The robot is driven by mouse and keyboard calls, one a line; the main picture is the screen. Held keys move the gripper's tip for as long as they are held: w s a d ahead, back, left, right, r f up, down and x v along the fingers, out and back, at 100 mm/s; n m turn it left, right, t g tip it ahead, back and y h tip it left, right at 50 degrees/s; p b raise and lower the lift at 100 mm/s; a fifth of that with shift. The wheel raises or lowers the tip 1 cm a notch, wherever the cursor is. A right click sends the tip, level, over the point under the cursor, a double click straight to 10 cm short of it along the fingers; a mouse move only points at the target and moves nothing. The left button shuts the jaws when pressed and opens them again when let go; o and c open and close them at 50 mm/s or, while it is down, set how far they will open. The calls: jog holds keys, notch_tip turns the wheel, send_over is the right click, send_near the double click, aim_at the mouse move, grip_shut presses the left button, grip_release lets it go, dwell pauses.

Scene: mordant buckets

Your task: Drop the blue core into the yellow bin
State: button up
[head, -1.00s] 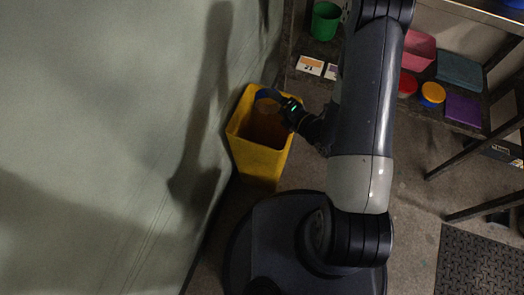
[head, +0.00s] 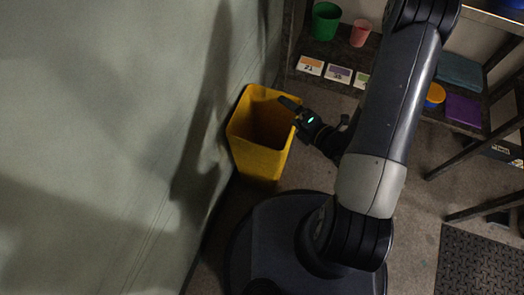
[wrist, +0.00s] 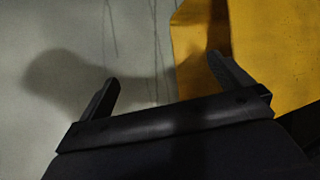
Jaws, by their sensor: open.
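The yellow bin (head: 258,160) stands on the floor beside the pale wall, open at the top. Its inside is in dark shadow, and its bottom cannot be made out. My gripper (head: 291,107) is at the bin's upper right rim in the head view, its jaws apart with nothing seen between them. In the wrist view, the two fingers of my gripper (wrist: 163,72) are spread wide and empty. The bin's yellow side (wrist: 280,50) shows there at the right, beyond the right finger. The blue core is not visible in either current view.
A shelf at the upper right holds a green cup (head: 325,20), a pink cup (head: 361,33), small cards (head: 310,65) and a purple box (head: 463,109). The pale wall (head: 100,120) fills the left. A dark mat (head: 480,265) lies at lower right.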

jog(key=shift+v, duration=2.3)
jog(key=shift+a, duration=0.1)
jog(key=x, duration=1)
jog(key=shift+w+a+r, duration=0.15)
jog(key=shift+w+r, duration=0.15)
